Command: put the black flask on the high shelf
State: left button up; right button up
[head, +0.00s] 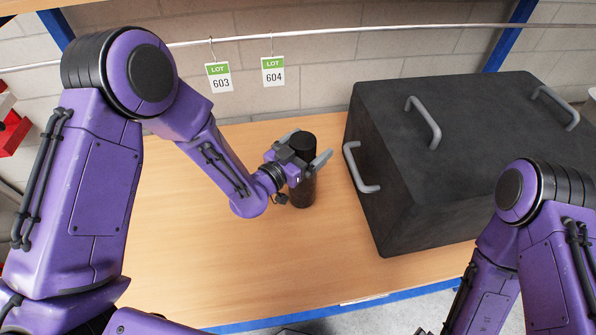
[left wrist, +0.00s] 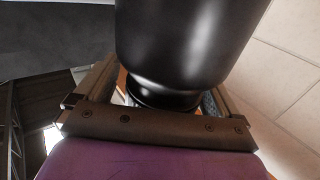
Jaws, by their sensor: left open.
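The black flask (head: 302,190) stands upright on the wooden shelf board (head: 230,270), left of a large black case. My left gripper (head: 308,163) is open at the flask's upper part, with one finger on either side of it. In the left wrist view the flask (left wrist: 190,45) fills the upper middle, and its narrower neck lies between the fingers of my left gripper (left wrist: 162,100). My right arm shows at the lower right of the head view, but its gripper is out of view. No high shelf surface can be made out.
The large black case (head: 460,130) with grey handles takes up the right of the board. A rail (head: 330,32) with two lot tags (head: 218,77) runs along the block wall behind. Blue uprights (head: 508,38) stand at the back. The board is clear in front of the flask.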

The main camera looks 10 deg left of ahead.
pick_arm(q)
grip_shut()
